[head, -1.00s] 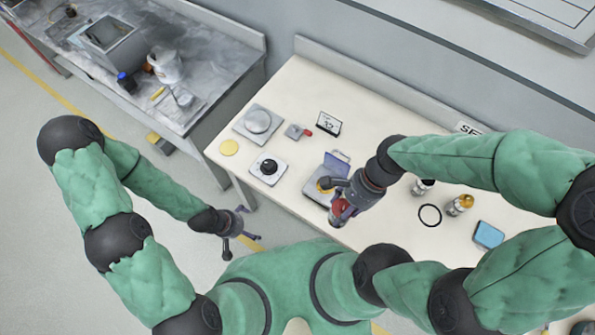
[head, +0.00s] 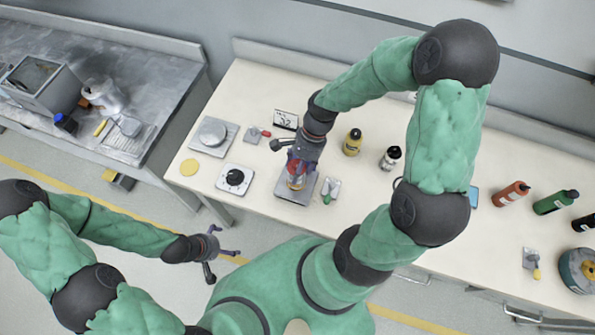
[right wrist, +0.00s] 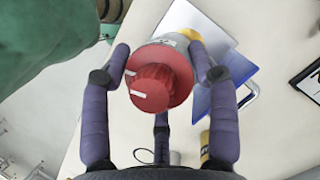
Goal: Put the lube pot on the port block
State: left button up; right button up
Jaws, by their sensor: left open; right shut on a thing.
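My right gripper (head: 298,172) is shut on a pot with a red knobbed cap (right wrist: 158,82), which I take for the lube pot. In the right wrist view, the fingers stand around its pale grey body. In the head view, its red part (head: 294,165) shows between the fingers. Below it is a square grey plate (head: 284,194), perhaps the port block, partly hidden by the gripper. A yellow part shows beside the pot; I cannot tell which it belongs to, nor whether pot and plate touch. My left gripper (head: 211,255) is open and empty, off the table's front edge.
Left on the table are a plate with a round disc (head: 213,132), a black-knob plate (head: 235,178) and a yellow disc (head: 189,167). A small display (head: 286,119) stands behind. A green-handled item (head: 331,190) lies right of the plate. Bottles (head: 352,143) stand farther right.

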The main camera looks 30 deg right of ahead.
jog(key=shift+w+d+f, duration=0.15)
jog(key=shift+w+f, duration=0.3)
jog(key=shift+f, duration=0.15)
jog(key=shift+w+f+b, duration=0.1)
jog(key=shift+f+b, duration=0.4)
jog(key=shift+f, duration=1.1)
jog(key=shift+f, duration=0.2)
jog(key=o, duration=1.3)
jog(key=shift+r, duration=0.1)
jog(key=p+v, duration=0.2)
jog(key=v, duration=1)
jog(key=shift+r, duration=0.15)
